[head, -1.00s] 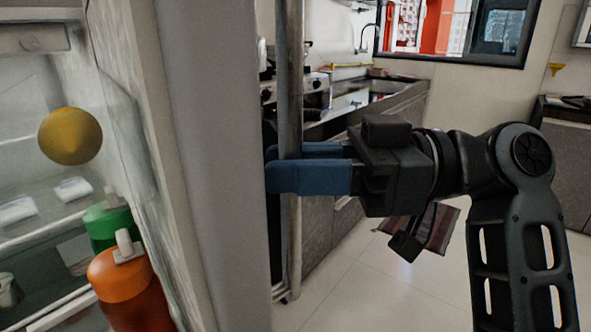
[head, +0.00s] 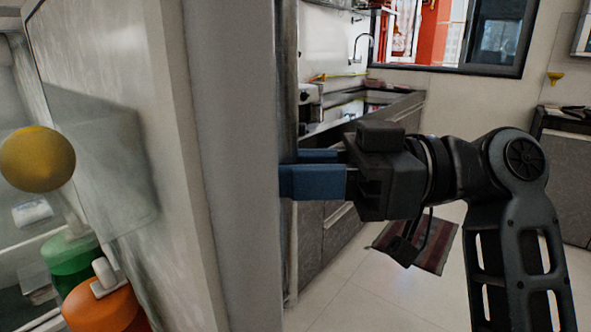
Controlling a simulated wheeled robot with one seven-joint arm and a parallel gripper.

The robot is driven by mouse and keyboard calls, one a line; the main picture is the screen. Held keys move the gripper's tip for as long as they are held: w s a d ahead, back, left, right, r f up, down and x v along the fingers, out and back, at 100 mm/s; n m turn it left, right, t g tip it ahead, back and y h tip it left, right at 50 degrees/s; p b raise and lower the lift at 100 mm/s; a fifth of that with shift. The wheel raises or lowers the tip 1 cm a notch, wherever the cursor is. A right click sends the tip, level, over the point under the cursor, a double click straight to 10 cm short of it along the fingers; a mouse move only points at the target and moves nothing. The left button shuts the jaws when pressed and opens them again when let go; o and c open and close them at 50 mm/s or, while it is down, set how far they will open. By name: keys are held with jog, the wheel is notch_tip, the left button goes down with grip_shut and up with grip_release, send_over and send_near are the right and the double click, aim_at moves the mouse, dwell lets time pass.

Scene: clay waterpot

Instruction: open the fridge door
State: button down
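The fridge door (head: 235,150) stands open. Its pale edge runs top to bottom through the middle of the head view. Its vertical metal bar handle (head: 288,90) runs along the far side of that edge, partly hidden by it. My gripper (head: 300,178) reaches in from the right with its blue fingers on either side of the handle, one nearer and one farther. It looks shut on the bar, though the door edge hides the very fingertips. The lit fridge interior (head: 30,240) shows at the left.
A yellow-orange ball-shaped fruit (head: 38,159), a green bottle (head: 75,262) and an orange bottle (head: 105,308) show at the left. A kitchen counter (head: 390,112) stands behind my gripper. A striped mat (head: 435,246) lies on the otherwise clear floor.

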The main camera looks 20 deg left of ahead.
jog(key=shift+s+a, duration=0.1)
jog(key=shift+a, duration=0.3)
jog(key=c, duration=1)
grip_release()
jog(key=shift+c, duration=0.2)
jog(key=v, duration=0.7)
jog(key=shift+d, duration=0.35)
